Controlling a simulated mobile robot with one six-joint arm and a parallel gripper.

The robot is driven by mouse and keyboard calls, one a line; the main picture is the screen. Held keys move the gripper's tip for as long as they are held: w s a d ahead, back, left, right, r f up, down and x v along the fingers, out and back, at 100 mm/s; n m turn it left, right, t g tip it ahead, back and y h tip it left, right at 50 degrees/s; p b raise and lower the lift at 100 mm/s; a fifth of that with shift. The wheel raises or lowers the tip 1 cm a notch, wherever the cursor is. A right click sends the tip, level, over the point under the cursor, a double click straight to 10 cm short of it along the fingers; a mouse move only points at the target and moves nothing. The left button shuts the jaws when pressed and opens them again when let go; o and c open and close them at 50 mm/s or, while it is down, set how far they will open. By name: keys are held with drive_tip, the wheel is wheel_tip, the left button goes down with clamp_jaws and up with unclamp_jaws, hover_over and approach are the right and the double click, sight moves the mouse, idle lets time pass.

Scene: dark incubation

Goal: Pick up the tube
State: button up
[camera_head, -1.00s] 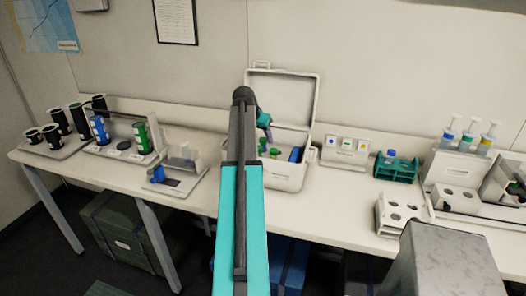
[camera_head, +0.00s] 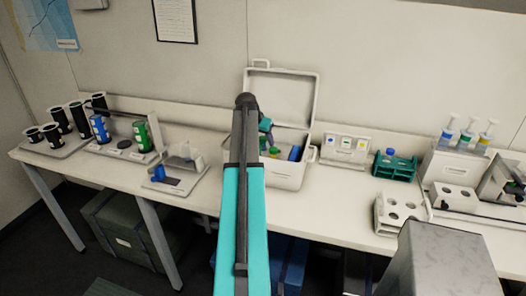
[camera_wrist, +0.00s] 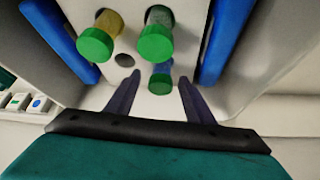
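Several green-capped tubes stand in a white rack inside the open white cooler box (camera_head: 277,174). In the wrist view two caps sit farther off, the left tube (camera_wrist: 96,44) and the right tube (camera_wrist: 156,43). A third tube (camera_wrist: 160,84) is nearest my gripper. My gripper (camera_wrist: 160,78) is open, its two dark fingers pointing into the box, with the nearest tube's cap lined up between the fingertips. I cannot tell whether the fingers are at cap height. In the head view my arm hides part of the box and most of the gripper.
Blue packs (camera_wrist: 228,37) line both sides inside the box, close to the fingers. The box's raised lid (camera_head: 285,97) stands behind.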

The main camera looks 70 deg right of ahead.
clamp_jaws()
drive_tip(key=shift+r, duration=0.1)
drive_tip(key=shift+r+b, duration=1.4)
drive_tip(key=shift+r, duration=3.5)
